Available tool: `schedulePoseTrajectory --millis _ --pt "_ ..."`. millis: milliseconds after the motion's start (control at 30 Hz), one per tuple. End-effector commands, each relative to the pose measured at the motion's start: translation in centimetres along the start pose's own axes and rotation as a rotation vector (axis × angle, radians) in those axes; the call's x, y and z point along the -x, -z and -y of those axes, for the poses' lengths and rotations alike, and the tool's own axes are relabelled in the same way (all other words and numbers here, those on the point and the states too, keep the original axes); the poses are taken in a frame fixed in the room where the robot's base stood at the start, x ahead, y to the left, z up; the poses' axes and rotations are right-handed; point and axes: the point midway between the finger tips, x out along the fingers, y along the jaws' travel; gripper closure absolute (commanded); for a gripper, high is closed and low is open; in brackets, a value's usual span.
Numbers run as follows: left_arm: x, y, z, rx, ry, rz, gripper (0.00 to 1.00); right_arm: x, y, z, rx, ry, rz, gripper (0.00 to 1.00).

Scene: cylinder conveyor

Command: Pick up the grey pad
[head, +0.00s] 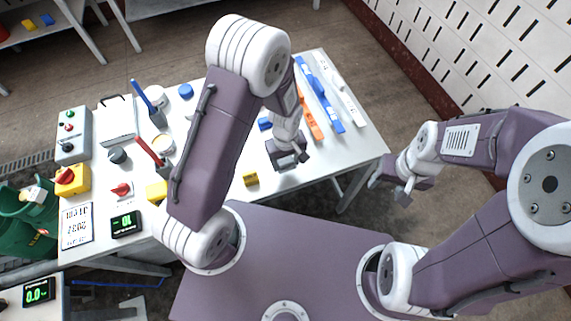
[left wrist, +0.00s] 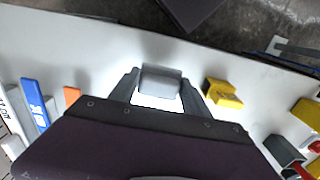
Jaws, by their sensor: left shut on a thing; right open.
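My left gripper (head: 290,160) is over the right-hand part of the white table (head: 340,150) in the head view. In the left wrist view its two fingers (left wrist: 160,92) are shut on the grey pad (left wrist: 161,80), a small light-grey block held between the fingertips. The white tabletop lies behind the pad; I cannot tell whether the pad touches it. In the head view the gripper hides most of the pad. My right gripper (head: 405,192) is open and empty, off the right end of the table.
A yellow block (head: 251,179) lies close left of my left gripper and also shows in the left wrist view (left wrist: 223,94). Orange (head: 311,122), blue (head: 321,98) and white (head: 345,92) strips lie to the right. Control boxes (head: 73,135) and cups stand on the left.

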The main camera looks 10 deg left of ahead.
Motion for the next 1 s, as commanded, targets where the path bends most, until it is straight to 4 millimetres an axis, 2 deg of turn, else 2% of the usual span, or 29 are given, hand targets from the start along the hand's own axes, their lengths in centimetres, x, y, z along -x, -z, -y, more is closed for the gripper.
schedulePoseTrajectory --millis 33,200,400,600,833,867,967,1000 --pt "0.5 -1.3 0.4 -0.005 0.002 0.002 0.83 -0.2 0.0 0.0 0.0 0.0 0.0 0.45" --pt "3.0 -5.0 1.6 -0.007 0.0 0.001 0.83 -0.4 -0.1 0.0 0.0 0.0 0.0 0.45" --pt "5.4 -8.8 2.8 -0.005 0.001 0.001 0.83 -0.4 0.0 0.0 0.0 0.0 0.0 0.45" --pt "6.2 -10.2 3.3 -0.002 0.001 0.002 0.83 -0.4 0.0 0.0 0.0 0.0 0.0 0.45" --pt "6.2 -10.2 3.3 0.0 0.003 0.002 0.83 -0.4 0.0 0.0 0.0 0.0 0.0 0.45" --pt "6.2 -10.2 3.3 0.0 0.003 0.002 0.47 -0.4 0.0 0.0 0.0 0.0 0.0 0.45" --pt "6.2 -10.2 3.3 0.0 0.002 0.002 0.75 -0.4 0.0 0.0 0.0 0.0 0.0 0.45" --pt "6.2 -10.2 3.3 0.0 0.003 0.002 0.77 -0.4 0.0 0.0 0.0 0.0 0.0 0.45"
